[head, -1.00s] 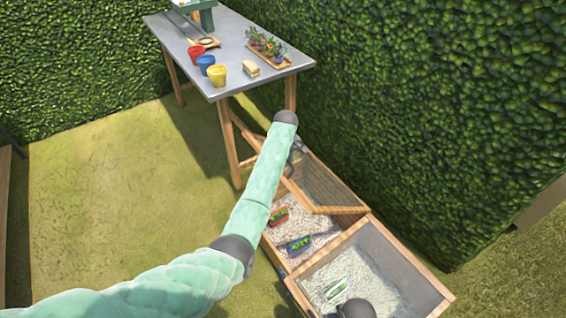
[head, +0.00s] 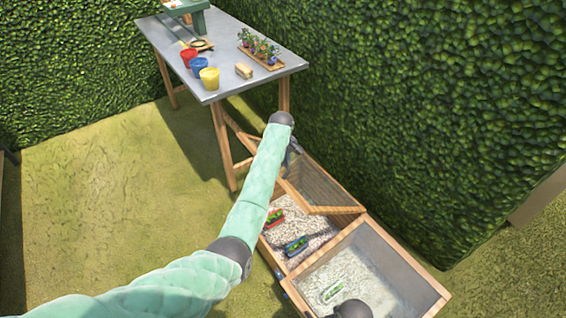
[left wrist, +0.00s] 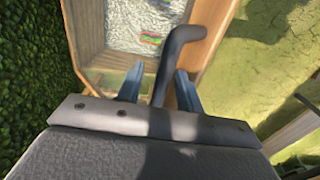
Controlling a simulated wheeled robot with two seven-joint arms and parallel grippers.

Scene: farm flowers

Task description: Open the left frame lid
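The left frame lid (head: 318,187), a mesh or glass panel in a wooden rim, stands raised and tilted over the left frame (head: 300,228). My left gripper (head: 292,157) is at the lid's far side, partly hidden behind my arm. In the left wrist view, its two fingers (left wrist: 160,88) are apart, one on each side of a dark bent bar (left wrist: 178,45). I see small gaps beside the bar, and cannot tell whether either finger touches it. My right gripper is out of view.
The right frame (head: 410,262) has its clear lid down, with a green-and-white item (head: 333,291) beneath. A red item (head: 274,217) and a blue item (head: 297,245) lie in the left frame. A metal-topped table (head: 225,60) stands behind; a hedge (head: 450,110) rises at right.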

